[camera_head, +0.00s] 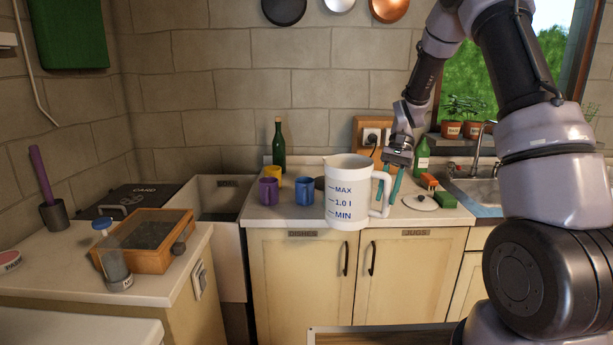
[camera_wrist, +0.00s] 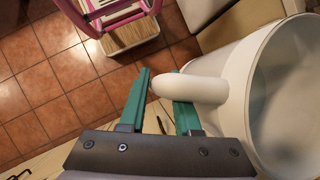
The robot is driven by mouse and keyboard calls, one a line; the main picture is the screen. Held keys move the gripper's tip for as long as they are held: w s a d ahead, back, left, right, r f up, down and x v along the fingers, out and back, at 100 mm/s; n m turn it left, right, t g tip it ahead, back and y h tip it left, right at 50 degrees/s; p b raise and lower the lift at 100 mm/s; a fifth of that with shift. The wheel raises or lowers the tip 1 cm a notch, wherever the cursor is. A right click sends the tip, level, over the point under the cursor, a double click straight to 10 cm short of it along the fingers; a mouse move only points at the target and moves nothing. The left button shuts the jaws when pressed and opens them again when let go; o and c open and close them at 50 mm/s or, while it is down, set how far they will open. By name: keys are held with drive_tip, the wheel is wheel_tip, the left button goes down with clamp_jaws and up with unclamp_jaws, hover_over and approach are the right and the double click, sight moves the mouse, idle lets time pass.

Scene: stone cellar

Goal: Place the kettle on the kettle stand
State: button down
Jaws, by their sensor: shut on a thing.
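The kettle (camera_head: 345,195) is a white jug with blue MAX, 1.0 l and MIN marks, upright in the head view. My gripper (camera_head: 388,188) is shut on its handle, at the right side of the jug. In the wrist view the green fingers (camera_wrist: 162,98) close around the white handle, and the kettle's open top (camera_wrist: 290,95) is at the right. The kettle overlaps the worktop's front edge and appears held in the air. A white disc (camera_head: 420,202) with a dark knob lies right of it. A dark round thing (camera_head: 320,183) is partly hidden behind the kettle; I cannot tell which is the stand.
A purple mug (camera_head: 268,190), a blue mug (camera_head: 304,190), a yellow mug (camera_head: 270,172) and a green bottle (camera_head: 279,145) stand left on the worktop. A sponge (camera_head: 445,199) and the sink (camera_head: 482,186) are right. The wrist view shows a pink-framed thing (camera_wrist: 150,10) over the tiled floor.

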drive_tip(key=w+d+f+n+h, duration=0.1)
drive_tip(key=d+f+n, duration=0.1)
drive_tip(key=f, duration=0.3)
drive_tip(key=w+d+f+n+g+h, duration=0.1)
drive_tip(key=w+d+f+n, duration=0.1)
drive_tip(key=f, duration=0.4)
drive_tip(key=d+n, duration=0.1)
drive_tip(key=d, duration=0.1)
drive_tip(key=shift+d+f, duration=0.15)
drive_tip(key=shift+d, duration=0.2)
